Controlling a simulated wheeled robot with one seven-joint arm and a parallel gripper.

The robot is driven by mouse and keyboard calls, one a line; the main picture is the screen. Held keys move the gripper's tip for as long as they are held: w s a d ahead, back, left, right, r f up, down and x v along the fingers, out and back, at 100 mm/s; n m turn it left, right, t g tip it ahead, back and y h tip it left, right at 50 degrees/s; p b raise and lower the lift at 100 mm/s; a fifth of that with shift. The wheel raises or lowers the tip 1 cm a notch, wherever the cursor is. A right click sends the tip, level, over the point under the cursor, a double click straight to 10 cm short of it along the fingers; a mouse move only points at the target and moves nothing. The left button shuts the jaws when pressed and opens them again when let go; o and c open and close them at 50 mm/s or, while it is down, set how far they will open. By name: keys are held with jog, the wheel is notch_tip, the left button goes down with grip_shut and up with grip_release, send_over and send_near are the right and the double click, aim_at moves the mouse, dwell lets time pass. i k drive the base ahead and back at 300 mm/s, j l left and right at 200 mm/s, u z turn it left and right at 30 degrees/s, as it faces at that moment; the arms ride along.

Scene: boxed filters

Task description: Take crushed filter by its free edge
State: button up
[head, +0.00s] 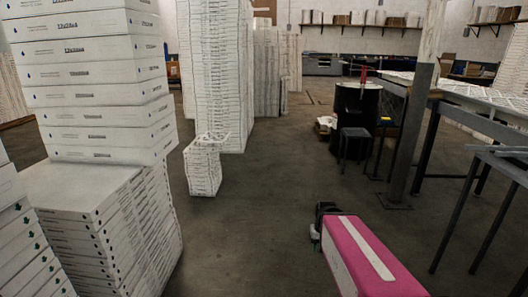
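No filter in the head view is clearly crushed. A short stack of white filter boxes (203,170) stands alone on the floor left of centre, with a bent, uneven white piece (212,140) on top. It is too small to tell whether this piece is a crushed filter or where its free edge lies. My gripper (318,225) seems to be the dark part at the far end of my pink and white arm, low and right of centre. It is well apart from the short stack. Its fingers cannot be made out, and nothing held shows.
Tall stacks of filter boxes stand at left (90,75) and behind the short stack (220,70). A lower stack (85,215) is at near left. A black drum (357,105), a stool (355,137) and tables (460,90) are at right. The middle floor (260,210) is clear.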

aim_at(210, 138)
jog(key=i+u, duration=0.1)
jog(key=i, duration=0.35)
jog(key=i+l+u, duration=0.15)
jog(key=i, duration=0.3)
jog(key=i+l+u, duration=0.1)
jog(key=i, duration=0.3)
jog(key=i+l+u, duration=0.1)
jog(key=i, duration=0.35)
jog(key=i+l+u, duration=0.25)
jog(key=i+u, duration=0.25)
jog(key=i+l+u, duration=0.25)
jog(key=l+u, duration=0.2)
jog(key=i+l+u, duration=0.25)
jog(key=l+u, duration=0.25)
jog(key=i+l+u, duration=0.15)
jog(key=l+u, duration=0.3)
jog(key=i+l+u, duration=0.2)
jog(key=l, duration=0.35)
jog(key=k+l+u, duration=0.1)
jog(key=l+u, duration=0.15)
jog(key=l, duration=0.3)
